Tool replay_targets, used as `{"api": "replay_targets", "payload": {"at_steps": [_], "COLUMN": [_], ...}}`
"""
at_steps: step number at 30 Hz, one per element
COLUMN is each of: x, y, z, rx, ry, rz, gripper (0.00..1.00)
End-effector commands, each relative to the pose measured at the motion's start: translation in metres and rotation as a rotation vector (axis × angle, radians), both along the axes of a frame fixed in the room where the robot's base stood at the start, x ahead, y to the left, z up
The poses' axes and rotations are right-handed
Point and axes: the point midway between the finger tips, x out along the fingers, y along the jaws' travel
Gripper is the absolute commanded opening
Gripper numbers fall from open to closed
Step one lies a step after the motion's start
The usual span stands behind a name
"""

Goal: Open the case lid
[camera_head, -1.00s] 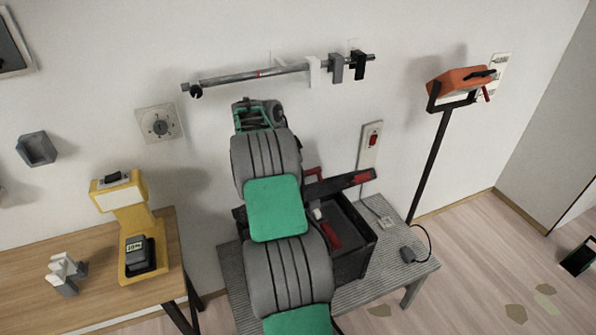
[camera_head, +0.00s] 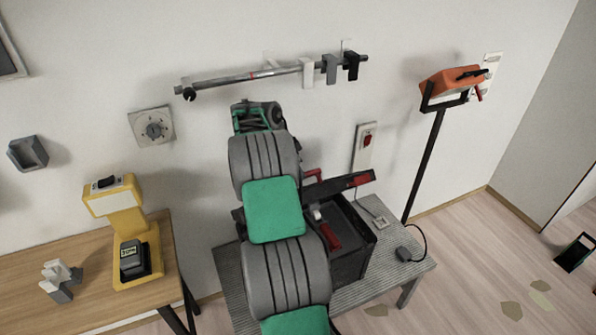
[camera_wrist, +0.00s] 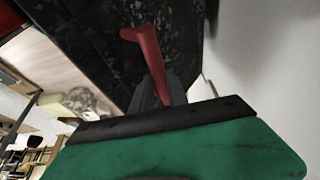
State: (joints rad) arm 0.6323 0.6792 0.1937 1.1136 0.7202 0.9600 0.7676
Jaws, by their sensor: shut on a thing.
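The black case (camera_head: 350,262) stands on the grey ribbed table in the head view. Its dark lid (camera_head: 331,188) is raised at the back, seen nearly edge-on, with the inside of the case showing. A red part (camera_head: 359,180) sits at the lid's right end. In the wrist view a red handle (camera_wrist: 150,58) stands out from a speckled black surface (camera_wrist: 95,40), likely the lid. My gripper (camera_wrist: 163,92) is shut on the red handle. In the head view my arm hides the gripper and the left side of the case.
A red-handled tool (camera_head: 329,236) lies in the case. A grey table (camera_head: 400,282) bears the case, with a small black plug and cable at its right. A wooden table (camera_head: 60,260) with a yellow device (camera_head: 122,205) stands left. A rail with hooks (camera_head: 270,74) hangs above.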

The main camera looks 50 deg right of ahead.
Motion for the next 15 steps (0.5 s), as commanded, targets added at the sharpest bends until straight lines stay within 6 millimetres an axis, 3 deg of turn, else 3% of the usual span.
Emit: {"api": "replay_targets", "payload": {"at_steps": [2, 3, 10, 15], "x": [0.0013, 0.0014, 0.0004, 0.0003], "y": [0.0005, 0.0005, -0.0001, -0.0001], "z": [0.0022, 0.0021, 0.0012, 0.0008], "rx": [0.000, 0.000, 0.000, 0.000], "ry": [-0.003, -0.003, -0.001, -0.001], "rz": [0.001, 0.001, 0.000, 0.000], "gripper": [0.00, 0.22, 0.41, 0.41]}}
